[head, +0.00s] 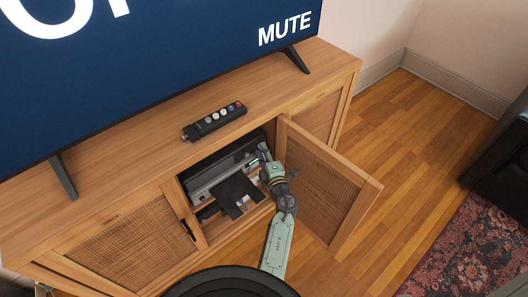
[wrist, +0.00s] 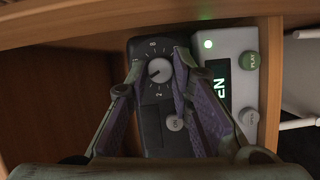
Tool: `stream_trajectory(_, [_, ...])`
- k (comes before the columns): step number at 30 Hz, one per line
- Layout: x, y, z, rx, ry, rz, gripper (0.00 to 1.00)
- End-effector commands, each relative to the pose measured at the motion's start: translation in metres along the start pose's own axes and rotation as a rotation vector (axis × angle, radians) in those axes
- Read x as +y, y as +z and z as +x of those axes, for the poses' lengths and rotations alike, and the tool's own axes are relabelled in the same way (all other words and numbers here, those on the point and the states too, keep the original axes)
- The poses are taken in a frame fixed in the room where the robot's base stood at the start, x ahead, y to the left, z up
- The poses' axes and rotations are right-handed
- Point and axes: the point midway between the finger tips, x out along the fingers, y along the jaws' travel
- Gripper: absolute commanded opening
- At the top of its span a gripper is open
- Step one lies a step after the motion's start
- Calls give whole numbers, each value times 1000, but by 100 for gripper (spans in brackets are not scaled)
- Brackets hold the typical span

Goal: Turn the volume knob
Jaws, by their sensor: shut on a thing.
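The volume knob (wrist: 160,71) is a round grey dial with a white pointer on a dark unit (wrist: 154,115). Numbers, 8 and 2 among them, are printed around it. In the wrist view the fingers of my gripper (wrist: 159,63) stand one on each side of the knob, closed on it. In the head view my gripper (head: 264,162) reaches into the open cabinet compartment, and the knob cannot be made out there.
A light grey player (wrist: 236,75) with a lit display and green PLAY button sits beside the dark unit. The open cabinet door (head: 329,187) stands right of my arm. A remote (head: 214,121) lies on the cabinet top; the TV (head: 150,60) reads MUTE.

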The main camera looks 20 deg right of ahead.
Motion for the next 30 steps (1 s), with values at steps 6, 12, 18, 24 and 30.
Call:
stream_trajectory(6, [-1, 0, 0, -1, -1, 0, 30])
stream_trajectory(12, [0, 0, 0, 0, -1, -1, 30])
stream_trajectory(18, [-2, 0, -19, -1, -2, -1, 30])
stream_trajectory(24, [-1, 0, -53, -1, -3, -2, 30])
stream_trajectory(30, [-1, 1, -73, -2, -1, -1, 30])
